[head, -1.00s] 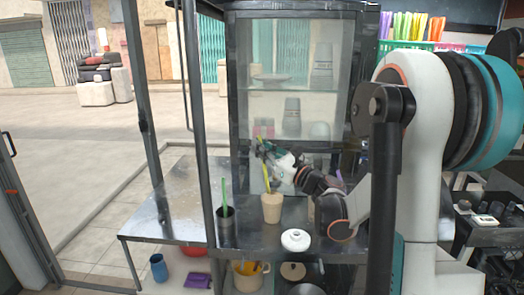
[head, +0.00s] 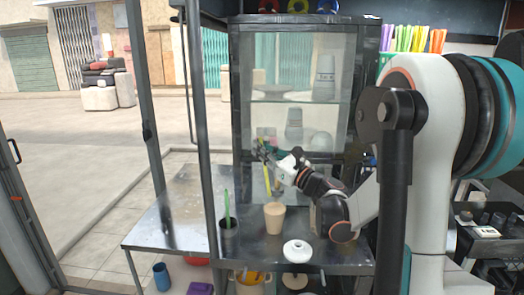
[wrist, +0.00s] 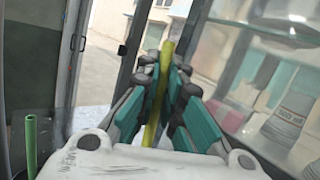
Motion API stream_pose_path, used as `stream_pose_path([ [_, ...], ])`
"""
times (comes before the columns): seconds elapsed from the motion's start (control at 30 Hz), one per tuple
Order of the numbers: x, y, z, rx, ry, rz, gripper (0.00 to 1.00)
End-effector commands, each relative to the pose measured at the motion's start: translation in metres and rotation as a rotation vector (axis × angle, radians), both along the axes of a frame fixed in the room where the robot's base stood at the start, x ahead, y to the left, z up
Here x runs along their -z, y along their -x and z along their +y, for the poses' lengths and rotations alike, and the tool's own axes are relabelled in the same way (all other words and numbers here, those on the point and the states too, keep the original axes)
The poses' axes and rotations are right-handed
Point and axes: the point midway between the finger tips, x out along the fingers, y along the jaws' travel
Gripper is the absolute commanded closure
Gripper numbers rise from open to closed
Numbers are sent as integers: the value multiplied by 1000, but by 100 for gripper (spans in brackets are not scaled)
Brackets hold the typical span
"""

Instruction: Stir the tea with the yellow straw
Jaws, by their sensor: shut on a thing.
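A yellow straw (head: 267,181) is held near its upper part by my gripper (head: 264,152), which is shut on it. The straw stands nearly upright, leaning slightly. It also shows between the fingers in the wrist view (wrist: 158,95). A beige cup (head: 274,218) stands upright on the metal counter, below the gripper. The straw's lower end is close to the cup's rim and seems just above it. I cannot see the tea inside the cup.
A dark metal cup (head: 228,230) with a green straw (head: 227,204) stands to the left. A white lid (head: 297,250) lies in front to the right. A glass cabinet (head: 290,100) rises behind. A dark upright post (head: 208,150) stands at left. The counter's left part (head: 175,215) is clear.

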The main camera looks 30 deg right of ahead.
Motion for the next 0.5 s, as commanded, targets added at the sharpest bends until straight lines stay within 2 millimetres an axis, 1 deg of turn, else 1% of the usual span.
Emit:
stream_pose_path([
  [0.27,-2,0,0,0,0,0,99],
  [0.37,-9,0,0,0,0,0,99],
  [0.5,-22,0,0,0,0,0,99],
])
